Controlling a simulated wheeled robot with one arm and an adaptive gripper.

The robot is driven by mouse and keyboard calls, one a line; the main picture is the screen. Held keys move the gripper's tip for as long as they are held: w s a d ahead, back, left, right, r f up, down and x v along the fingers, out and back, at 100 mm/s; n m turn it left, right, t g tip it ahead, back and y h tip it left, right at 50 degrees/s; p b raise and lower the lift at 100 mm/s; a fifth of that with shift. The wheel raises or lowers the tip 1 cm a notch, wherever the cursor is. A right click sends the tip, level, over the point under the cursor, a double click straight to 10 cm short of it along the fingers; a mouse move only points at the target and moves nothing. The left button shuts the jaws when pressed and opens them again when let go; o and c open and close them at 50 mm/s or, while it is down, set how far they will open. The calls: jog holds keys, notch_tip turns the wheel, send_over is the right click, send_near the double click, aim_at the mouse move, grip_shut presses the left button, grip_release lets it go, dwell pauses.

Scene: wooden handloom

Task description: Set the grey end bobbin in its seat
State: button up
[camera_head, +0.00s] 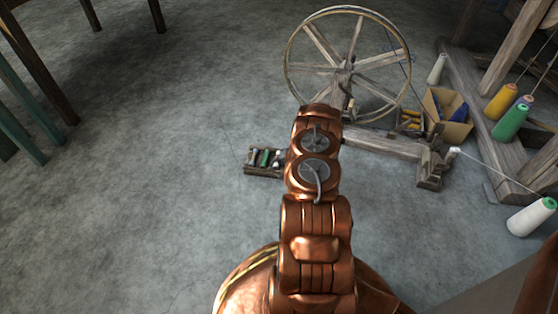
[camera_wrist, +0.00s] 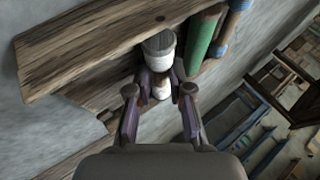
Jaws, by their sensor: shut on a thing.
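In the wrist view my gripper (camera_wrist: 161,87) is shut on a pale grey-white bobbin (camera_wrist: 160,57) with a darker grey end, near its lower part. The bobbin lies in line with the fingers, beside a wooden rack board (camera_wrist: 85,50) and left of a green bobbin (camera_wrist: 203,42). I cannot tell whether it rests in the rack or is just above it. In the head view the small wooden rack (camera_head: 263,174) is on the floor left of my arm, with a green bobbin (camera_head: 264,158) in it. My gripper and the held bobbin are hidden there by my arm.
A blue bobbin (camera_wrist: 229,32) is right of the green one. A spinning wheel (camera_head: 345,68) stands behind my arm. A cardboard box (camera_head: 447,128), large thread cones (camera_head: 510,122) and loom beams (camera_head: 482,110) are at the right.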

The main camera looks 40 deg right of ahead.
jog(key=o, duration=0.8)
jog(key=shift+o, duration=0.2)
jog(key=shift+s, duration=0.1)
jog(key=v, duration=1.2)
